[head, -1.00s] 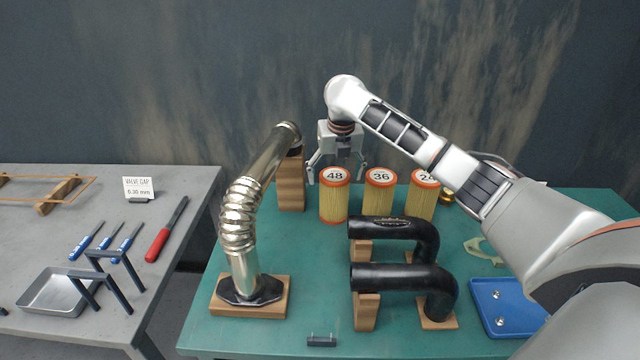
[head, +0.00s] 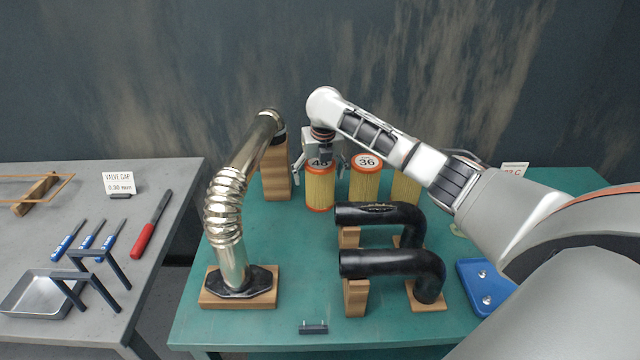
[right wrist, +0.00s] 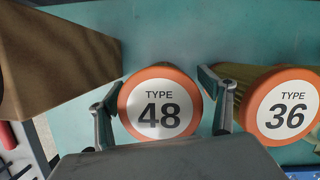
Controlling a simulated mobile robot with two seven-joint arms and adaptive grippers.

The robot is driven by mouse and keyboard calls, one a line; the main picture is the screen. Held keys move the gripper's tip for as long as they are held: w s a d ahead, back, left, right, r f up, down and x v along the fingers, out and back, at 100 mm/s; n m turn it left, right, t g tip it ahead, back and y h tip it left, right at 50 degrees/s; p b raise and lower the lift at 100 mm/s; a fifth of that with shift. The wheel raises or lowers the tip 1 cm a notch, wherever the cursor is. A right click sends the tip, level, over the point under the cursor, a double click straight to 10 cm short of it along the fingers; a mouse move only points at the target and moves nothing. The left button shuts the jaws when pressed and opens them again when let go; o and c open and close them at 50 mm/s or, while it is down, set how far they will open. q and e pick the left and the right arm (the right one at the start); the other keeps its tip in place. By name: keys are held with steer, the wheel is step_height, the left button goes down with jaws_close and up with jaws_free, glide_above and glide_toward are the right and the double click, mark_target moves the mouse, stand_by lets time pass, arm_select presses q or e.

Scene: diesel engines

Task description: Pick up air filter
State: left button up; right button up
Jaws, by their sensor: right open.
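The air filter marked 48 (head: 320,190) stands upright on the green table, yellow with orange end rims. My right gripper (head: 321,165) is directly above it, fingers pointing down. In the right wrist view the gripper (right wrist: 162,105) is open, with one finger on each side of the orange top of the type 48 filter (right wrist: 160,104). I cannot tell whether the fingers touch it. The type 36 filter (head: 365,182) stands just to its right and also shows in the right wrist view (right wrist: 284,106). A third filter (head: 405,188) is partly hidden behind my right arm. My left gripper is not in view.
A wooden block (head: 276,175) supporting a metal exhaust pipe (head: 226,205) stands close left of the filters. Black elbow pipes (head: 385,263) on wooden supports are in front. A blue tray (head: 482,288) lies at right. Another table (head: 160,270) with tools is at left.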

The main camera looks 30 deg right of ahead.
steer(key=shift+c, duration=0.3)
steer(key=c, duration=1.3)
steer(key=shift+r, duration=0.1)
